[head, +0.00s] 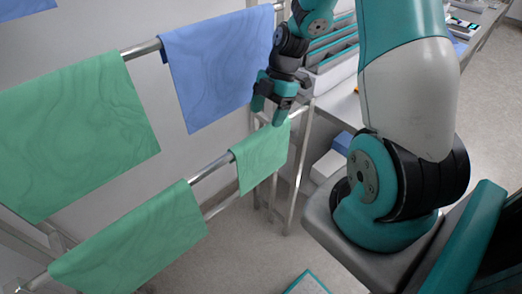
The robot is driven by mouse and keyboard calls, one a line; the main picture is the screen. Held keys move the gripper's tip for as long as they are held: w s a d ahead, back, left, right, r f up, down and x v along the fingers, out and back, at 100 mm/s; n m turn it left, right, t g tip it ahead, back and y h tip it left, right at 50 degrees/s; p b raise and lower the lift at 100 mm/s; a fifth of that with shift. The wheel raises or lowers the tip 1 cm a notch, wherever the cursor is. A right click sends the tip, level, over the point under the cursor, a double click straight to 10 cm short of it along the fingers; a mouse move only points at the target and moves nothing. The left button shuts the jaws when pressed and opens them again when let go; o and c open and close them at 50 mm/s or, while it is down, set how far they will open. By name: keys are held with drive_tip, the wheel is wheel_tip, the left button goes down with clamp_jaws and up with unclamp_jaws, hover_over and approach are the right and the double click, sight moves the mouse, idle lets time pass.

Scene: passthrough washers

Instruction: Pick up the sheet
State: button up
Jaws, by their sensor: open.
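Several sheets hang over metal rails in the head view. A small green sheet (262,158) hangs at the right end of the lower rail. A blue sheet (215,70) hangs on the upper rail. A large green sheet (75,130) hangs at the left of the upper rail, and another green sheet (130,245) is on the lower rail. Which one the task means cannot be told. My gripper (269,109) is open and points down, just above the small green sheet's top edge and beside the blue sheet's right edge. Nothing shows between its fingers; whether a fingertip touches the small green sheet is unclear.
The lower rail (212,168) is bare between its two green sheets. A bench with grey trays (333,72) stands behind my gripper. A white and blue box (330,162) is below the bench. A teal-edged item (307,284) lies at the bottom. Floor is open at far right.

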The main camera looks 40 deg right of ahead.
sight(262, 131)
drive_tip(key=p+x, duration=0.2)
drive_tip(key=x, duration=0.5)
drive_tip(key=shift+f+p, duration=0.25)
drive_tip(key=shift+p, duration=0.1)
drive_tip(key=shift+a+f, duration=0.15)
drive_tip(key=shift+f, duration=0.25)
drive_tip(key=shift+f+b, duration=0.25)
drive_tip(key=shift+b, duration=0.05)
drive_tip(key=c, duration=1.2)
drive_tip(key=shift+r, duration=0.1)
